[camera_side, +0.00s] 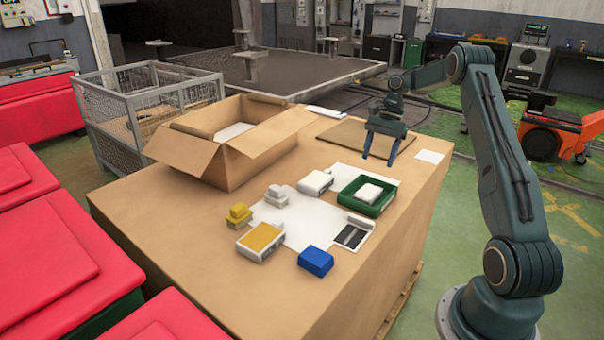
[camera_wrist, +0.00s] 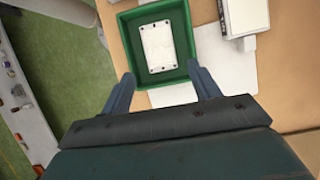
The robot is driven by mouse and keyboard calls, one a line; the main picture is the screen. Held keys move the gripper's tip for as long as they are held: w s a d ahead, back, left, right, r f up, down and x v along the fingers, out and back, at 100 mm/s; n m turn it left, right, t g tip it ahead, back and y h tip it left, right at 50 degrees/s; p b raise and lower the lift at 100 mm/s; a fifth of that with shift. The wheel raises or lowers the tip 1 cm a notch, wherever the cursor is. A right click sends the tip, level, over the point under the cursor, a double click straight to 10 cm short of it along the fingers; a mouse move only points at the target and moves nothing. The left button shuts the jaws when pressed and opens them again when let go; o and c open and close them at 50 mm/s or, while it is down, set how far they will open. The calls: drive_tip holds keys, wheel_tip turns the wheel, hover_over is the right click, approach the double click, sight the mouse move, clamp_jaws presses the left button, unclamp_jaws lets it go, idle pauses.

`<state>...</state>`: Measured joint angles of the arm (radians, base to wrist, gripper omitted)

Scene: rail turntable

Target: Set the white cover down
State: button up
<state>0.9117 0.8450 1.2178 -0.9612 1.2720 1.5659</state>
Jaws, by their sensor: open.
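A white cover (camera_side: 371,192), a flat rectangular piece, lies inside the green tray (camera_side: 350,205) on the large cardboard-coloured block. In the wrist view the white cover (camera_wrist: 157,47) lies flat on the floor of the green tray (camera_wrist: 184,80), with small dark holes along its edges. My gripper (camera_side: 380,160) is open and empty, fingers pointing down, beyond the tray in the side view. In the wrist view my gripper (camera_wrist: 162,72) has its fingers spread, appearing on either side of the tray's near edge. No contact with the cover shows.
On the block (camera_side: 180,240) stand a white box (camera_side: 315,182), a yellow-topped box (camera_side: 258,242), a blue block (camera_side: 315,261), a small yellow piece (camera_side: 239,214) and a dark-faced piece (camera_side: 351,237). An open carton (camera_side: 220,155) stands at the back left. A brown board (camera_side: 345,131) lies behind.

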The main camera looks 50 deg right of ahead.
drive_tip(key=shift+s+d+r, duration=0.1)
drive_tip(key=shift+d+r, duration=0.2)
drive_tip(key=shift+r, duration=0.35)
drive_tip(key=shift+r, duration=0.1)
idle(0.3)
drive_tip(key=a+r+n+t+h, duration=0.1)
drive_tip(key=a+r+n, duration=0.3)
drive_tip(key=a+r, duration=0.6)
drive_tip(key=a+r+n+t+h, duration=0.1)
drive_tip(key=a+r+n, duration=0.4)
drive_tip(key=a, duration=0.9)
drive_tip(key=s+a+r+n+t+h, duration=0.2)
drive_tip(key=s+a+r+n, duration=0.15)
drive_tip(key=s+a, duration=0.55)
drive_tip(key=s+f+n, duration=0.2)
drive_tip(key=s, duration=0.3)
drive_tip(key=s+a+f+n+t, duration=0.1)
drive_tip(key=s+f+n, duration=0.1)
drive_tip(key=s, duration=0.4)
drive_tip(key=shift+s+f+n+t+h, duration=0.2)
drive_tip(key=shift+n+t+h, duration=0.1)
drive_tip(key=shift+n, duration=0.45)
